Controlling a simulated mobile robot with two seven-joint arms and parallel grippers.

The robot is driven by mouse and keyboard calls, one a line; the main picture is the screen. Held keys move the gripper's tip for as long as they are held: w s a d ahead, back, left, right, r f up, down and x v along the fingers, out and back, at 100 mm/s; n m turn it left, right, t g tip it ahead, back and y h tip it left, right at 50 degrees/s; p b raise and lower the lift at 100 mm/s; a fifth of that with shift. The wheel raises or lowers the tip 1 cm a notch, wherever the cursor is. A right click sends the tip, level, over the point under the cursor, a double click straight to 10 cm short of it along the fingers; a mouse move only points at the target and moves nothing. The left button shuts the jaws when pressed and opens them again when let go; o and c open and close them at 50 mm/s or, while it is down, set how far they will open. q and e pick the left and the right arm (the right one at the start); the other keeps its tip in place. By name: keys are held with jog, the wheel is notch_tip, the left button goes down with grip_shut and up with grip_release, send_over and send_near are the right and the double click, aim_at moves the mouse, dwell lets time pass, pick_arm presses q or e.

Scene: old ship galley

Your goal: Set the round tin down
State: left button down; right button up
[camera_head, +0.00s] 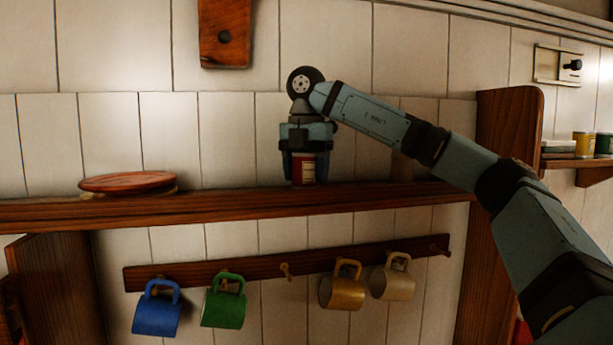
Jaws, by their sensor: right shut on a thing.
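The round tin (304,170) is red with a pale band and stands upright at the wooden shelf (240,207). My right gripper (306,160) points down over it and is shut on it, with a finger on each side. The tin's base is at the shelf's surface; I cannot tell whether it touches. The gripper hides the tin's upper part. My left gripper is not in view.
A reddish plate (128,181) lies on the shelf at the left. Blue (156,312), green (223,308), yellow (342,290) and beige (392,280) mugs hang on a peg rail below. A wooden upright (508,130) stands at the right. The shelf between plate and tin is clear.

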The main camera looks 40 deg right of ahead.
jog(key=shift+f, duration=0.55)
jog(key=shift+f, duration=0.1)
jog(key=o, duration=1)
jog(key=shift+c, duration=0.2)
notch_tip(320, 180, up, 12)
jog(key=shift+f, duration=0.1)
jog(key=shift+r, duration=0.25)
